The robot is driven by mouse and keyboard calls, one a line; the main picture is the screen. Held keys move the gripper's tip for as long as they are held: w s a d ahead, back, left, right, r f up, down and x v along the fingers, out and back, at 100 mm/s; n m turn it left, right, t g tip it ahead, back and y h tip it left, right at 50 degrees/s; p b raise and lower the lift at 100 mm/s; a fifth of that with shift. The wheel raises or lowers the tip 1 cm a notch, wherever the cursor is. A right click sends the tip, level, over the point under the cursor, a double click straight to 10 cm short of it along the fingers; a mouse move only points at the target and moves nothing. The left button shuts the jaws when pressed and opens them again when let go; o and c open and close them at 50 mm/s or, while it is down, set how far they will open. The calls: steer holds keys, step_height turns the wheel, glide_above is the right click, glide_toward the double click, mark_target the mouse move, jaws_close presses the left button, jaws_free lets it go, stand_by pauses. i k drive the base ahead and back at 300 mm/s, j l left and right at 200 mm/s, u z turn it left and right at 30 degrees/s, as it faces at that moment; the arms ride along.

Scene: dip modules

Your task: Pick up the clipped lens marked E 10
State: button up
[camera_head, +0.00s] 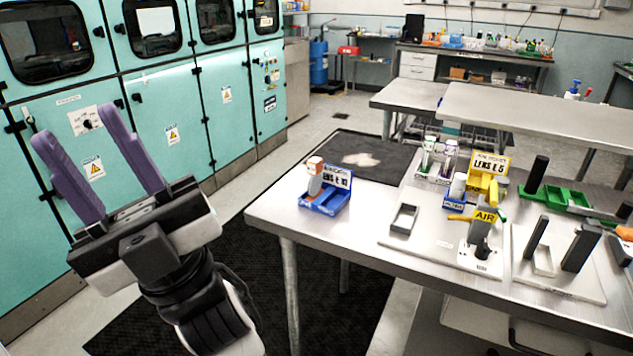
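A small blue tray (330,206) stands on the near left corner of the metal table. A label (339,178) at its back seems to read "LENS E 10". My gripper (76,124), with two purple fingers, is open and empty at the left, in the air well away from the table. Its fingers point up.
The metal table (275,215) has bare room around the blue tray. Teal cabinets (205,110) stand at the left.

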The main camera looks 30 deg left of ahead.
mark_target(315, 165)
steer(key=i+u, duration=0.25)
steer(key=i, duration=0.2)
steer(key=i+l+u, duration=0.25)
steer(key=i, duration=0.15)
steer(key=i+l+u, duration=0.1)
steer(key=i+u, duration=0.15)
steer(key=i, duration=0.2)
